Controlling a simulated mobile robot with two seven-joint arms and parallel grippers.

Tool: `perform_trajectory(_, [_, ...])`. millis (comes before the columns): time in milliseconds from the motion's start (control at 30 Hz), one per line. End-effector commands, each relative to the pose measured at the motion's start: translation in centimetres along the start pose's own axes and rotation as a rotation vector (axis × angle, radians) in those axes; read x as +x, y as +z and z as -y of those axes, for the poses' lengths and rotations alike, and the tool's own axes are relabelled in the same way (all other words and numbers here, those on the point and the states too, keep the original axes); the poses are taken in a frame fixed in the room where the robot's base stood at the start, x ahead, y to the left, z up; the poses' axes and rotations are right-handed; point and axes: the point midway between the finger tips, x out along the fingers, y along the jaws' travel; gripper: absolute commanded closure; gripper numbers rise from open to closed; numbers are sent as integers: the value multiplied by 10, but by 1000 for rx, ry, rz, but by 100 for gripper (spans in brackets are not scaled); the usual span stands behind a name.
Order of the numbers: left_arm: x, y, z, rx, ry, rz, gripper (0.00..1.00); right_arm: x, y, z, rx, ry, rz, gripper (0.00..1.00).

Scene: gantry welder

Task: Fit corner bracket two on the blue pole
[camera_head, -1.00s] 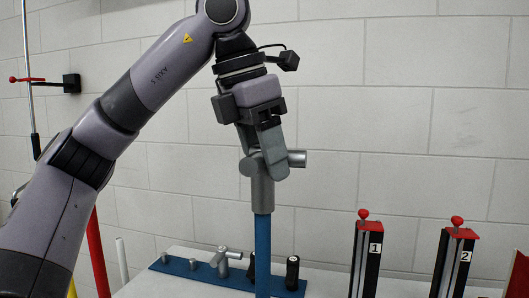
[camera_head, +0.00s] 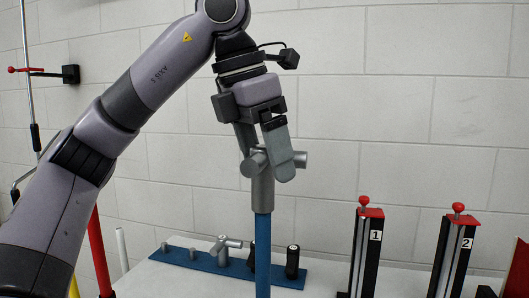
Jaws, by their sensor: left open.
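The blue pole (camera_head: 263,252) stands upright near the middle of the view. A grey corner bracket (camera_head: 262,190) sits on its top, its socket in line with the pole and its short arms sticking out at the sides. My left gripper (camera_head: 266,158) points down at the bracket's top; its fingers are open around the bracket and hide part of it. Another grey bracket (camera_head: 222,247) stands on a blue strip (camera_head: 205,264) on the table behind the pole. I cannot tell which bracket is number two. My right gripper is not in view.
The white table (camera_head: 150,280) carries the blue strip with grey pegs and black cylinders (camera_head: 292,262). Black stands with red tops, marked 1 (camera_head: 375,236) and 2 (camera_head: 467,243), rise at the right. A red pole (camera_head: 101,255) is at the left.

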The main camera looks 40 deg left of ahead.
Motion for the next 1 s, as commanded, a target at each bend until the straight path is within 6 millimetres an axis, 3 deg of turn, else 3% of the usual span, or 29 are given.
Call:
perform_trajectory(533, [-64, 1, 0, 0, 1, 3, 16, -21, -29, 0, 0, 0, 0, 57])
perform_trajectory(1000, [-72, 0, 0, 1, 0, 1, 16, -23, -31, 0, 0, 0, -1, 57])
